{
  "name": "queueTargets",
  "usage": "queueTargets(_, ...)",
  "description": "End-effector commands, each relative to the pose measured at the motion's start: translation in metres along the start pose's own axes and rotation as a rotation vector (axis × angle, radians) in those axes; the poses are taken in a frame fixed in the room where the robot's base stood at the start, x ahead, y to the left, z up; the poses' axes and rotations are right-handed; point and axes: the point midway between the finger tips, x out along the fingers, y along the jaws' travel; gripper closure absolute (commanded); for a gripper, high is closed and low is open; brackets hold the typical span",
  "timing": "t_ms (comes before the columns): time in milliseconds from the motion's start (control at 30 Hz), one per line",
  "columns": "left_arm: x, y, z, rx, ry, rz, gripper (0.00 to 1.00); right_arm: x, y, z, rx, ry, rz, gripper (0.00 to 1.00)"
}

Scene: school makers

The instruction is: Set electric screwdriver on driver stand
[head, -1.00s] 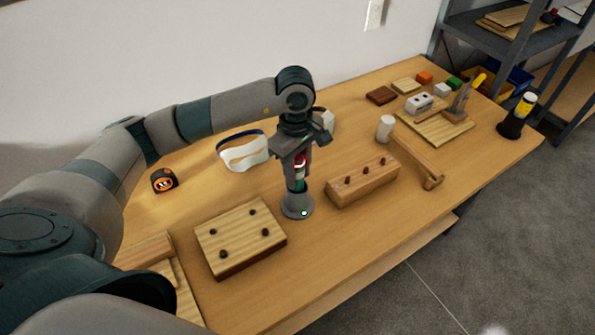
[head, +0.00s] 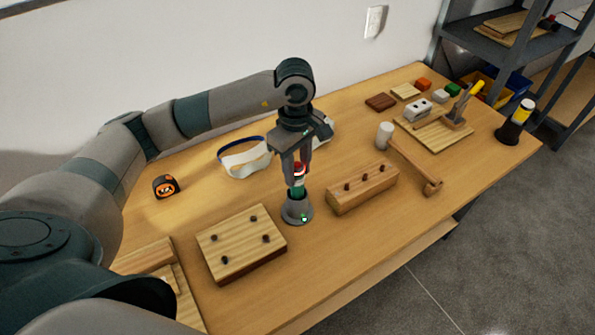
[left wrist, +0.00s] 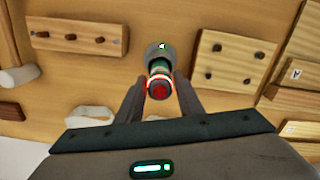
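The electric screwdriver (head: 298,184), with a green body and a red top, stands upright in the grey round driver stand (head: 291,215), which shows a small green light. In the left wrist view the screwdriver (left wrist: 159,85) points away from me, its lower end in the stand (left wrist: 153,49). My left gripper (head: 294,172) is open above it. Its fingertips (left wrist: 162,78) sit on either side of the red top with gaps visible, and it holds nothing. The screwdriver's tip is hidden inside the stand. My right gripper is not in view.
A wooden block with dark pegs (head: 241,241) lies left of the stand, and a longer pegged block (head: 362,186) close to its right. A mallet (head: 410,162), white goggles (head: 245,162) and a tape measure (head: 165,186) lie around. The front table strip is clear.

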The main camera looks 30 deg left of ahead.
Motion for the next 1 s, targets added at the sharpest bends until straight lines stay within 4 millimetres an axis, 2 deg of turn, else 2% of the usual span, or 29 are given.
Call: queueTargets(1000, -0.068, 0.0, 0.0, -0.001, 0.0, 0.001, 0.67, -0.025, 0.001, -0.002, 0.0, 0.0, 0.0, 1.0)
